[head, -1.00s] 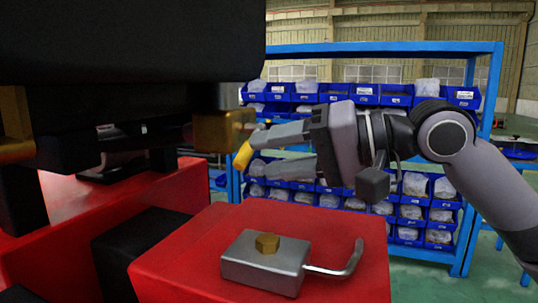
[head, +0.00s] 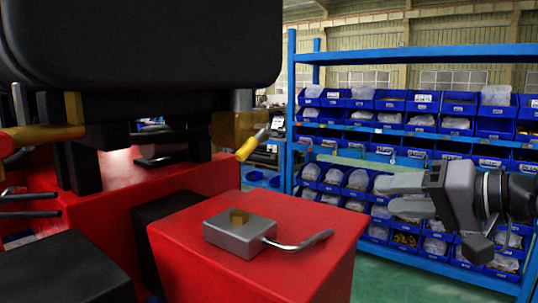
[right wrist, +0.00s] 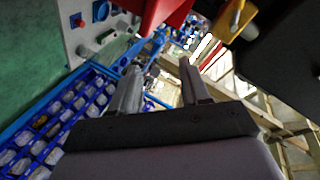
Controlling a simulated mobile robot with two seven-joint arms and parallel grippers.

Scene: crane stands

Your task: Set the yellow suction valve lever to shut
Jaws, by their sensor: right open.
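The yellow lever (head: 251,146) slants beside a brass valve body (head: 228,128) under the big black housing, its yellow sleeve running down to the left from a short silver end. My left gripper is not in view.
A red block (head: 255,271) carries a grey box (head: 240,240) with a brass hex nut and a bent grey handle. The black housing (head: 140,45) hangs above the lever. A blue shelf (head: 420,50) with bins stands behind my right gripper. Free air lies between gripper and lever.

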